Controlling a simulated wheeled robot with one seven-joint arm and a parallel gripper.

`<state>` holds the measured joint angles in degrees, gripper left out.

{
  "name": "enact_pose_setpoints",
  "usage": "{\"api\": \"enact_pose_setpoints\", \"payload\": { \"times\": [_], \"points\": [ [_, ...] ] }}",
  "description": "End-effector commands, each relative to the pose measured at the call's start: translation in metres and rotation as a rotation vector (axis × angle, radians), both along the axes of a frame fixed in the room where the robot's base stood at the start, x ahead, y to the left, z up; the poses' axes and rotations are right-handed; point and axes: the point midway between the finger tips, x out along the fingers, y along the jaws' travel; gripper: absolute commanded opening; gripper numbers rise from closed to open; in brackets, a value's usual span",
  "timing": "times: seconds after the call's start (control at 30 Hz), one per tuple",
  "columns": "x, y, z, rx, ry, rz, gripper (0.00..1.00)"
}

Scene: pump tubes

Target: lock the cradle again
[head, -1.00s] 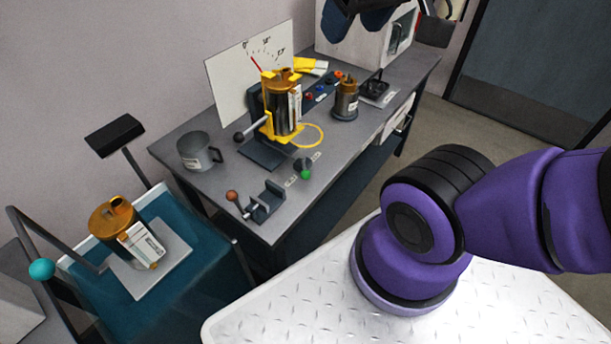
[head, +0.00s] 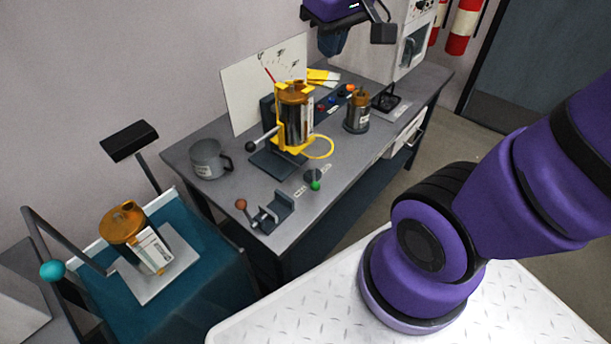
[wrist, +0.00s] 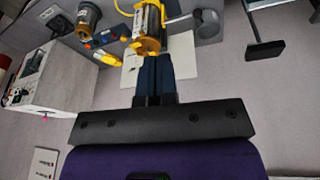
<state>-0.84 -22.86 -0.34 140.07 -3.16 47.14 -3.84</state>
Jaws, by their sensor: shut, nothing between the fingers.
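A yellow cradle (head: 281,140) on a dark stand holds a dark tube with an amber top (head: 295,92) on the bench. A lever with a black knob (head: 250,146) sticks out to its left. A yellow ring (head: 318,147) hangs at its right. My gripper (head: 332,44) hangs above and behind the cradle, apart from it and pointing down. In the wrist view my shut, empty fingers (wrist: 158,62) point toward the tube's amber end (wrist: 145,44); the lever is not clearly seen there.
A grey mug (head: 208,160), a small clamp (head: 272,212) with a brown-knobbed lever, a green knob (head: 315,186) and a second canister (head: 357,112) share the bench. A white board (head: 240,100) stands behind. Another amber-topped canister (head: 128,225) sits on the teal cart.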

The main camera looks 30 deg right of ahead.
Motion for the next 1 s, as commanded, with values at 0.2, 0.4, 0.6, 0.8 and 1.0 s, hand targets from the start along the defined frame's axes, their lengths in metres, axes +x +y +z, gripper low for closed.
{"api": "enact_pose_setpoints", "payload": {
  "times": [0.2, 0.4, 0.6, 0.8, 1.0],
  "points": [
    [0.046, -0.002, -0.042, -0.034, 0.107, 0.057, 0.00],
    [0.081, -0.004, -0.087, -0.060, 0.199, 0.114, 0.00],
    [0.110, -0.006, -0.141, -0.080, 0.291, 0.174, 0.00],
    [0.131, -0.007, -0.202, -0.097, 0.383, 0.239, 0.00],
    [0.141, -0.008, -0.267, -0.107, 0.473, 0.306, 0.00]
  ]
}}
